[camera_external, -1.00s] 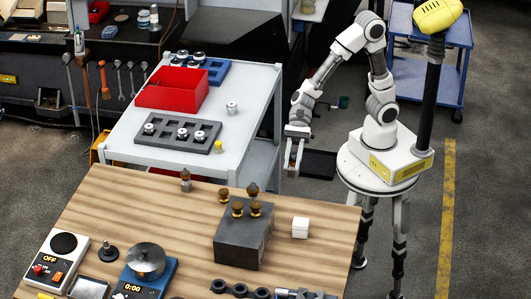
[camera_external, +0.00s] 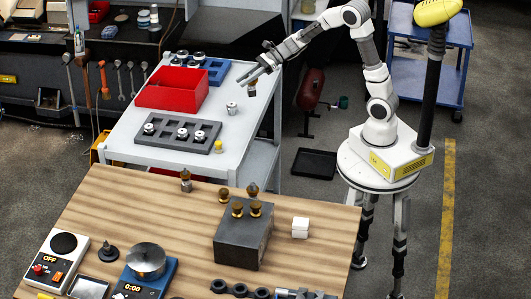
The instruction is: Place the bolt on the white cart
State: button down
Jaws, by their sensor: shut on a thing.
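The white cart (camera_external: 243,122) stands left of my arm, behind the wooden table. My gripper (camera_external: 246,82) is above the right side of its top, with the fingers pointing left. It is shut on a small dark brownish piece, seemingly the bolt (camera_external: 252,91), which hangs at the fingertips in the air. The piece is too small to make out its shape, and the fingers partly hide it.
On the cart are a red bin (camera_external: 172,88), a blue tray (camera_external: 216,71), a grey tray (camera_external: 163,139), a small silver part (camera_external: 232,108) and a yellow piece (camera_external: 218,147). The cart's right part has free room. The wooden table (camera_external: 150,215) holds a dark block (camera_external: 242,243).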

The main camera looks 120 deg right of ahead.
jog(key=shift+m+h, duration=0.4)
jog(key=shift+h, duration=0.1)
jog(key=shift+w+a+f+b, duration=0.15)
jog(key=shift+w+f+b, duration=0.3)
jog(key=shift+w+f, duration=1.1)
jog(key=shift+w+a+f+b, duration=0.1)
jog(key=shift+w+f+b, duration=0.35)
jog(key=shift+w+f, duration=1.1)
jog(key=shift+w+a+f+b, duration=0.15)
jog(key=shift+w+f+b, duration=0.45)
jog(key=shift+f, duration=1.7)
jog(key=shift+w, duration=0.15)
jog(key=shift+f, duration=0.15)
jog(key=c, duration=0.7)
grip_release()
jog(key=shift+o, duration=0.2)
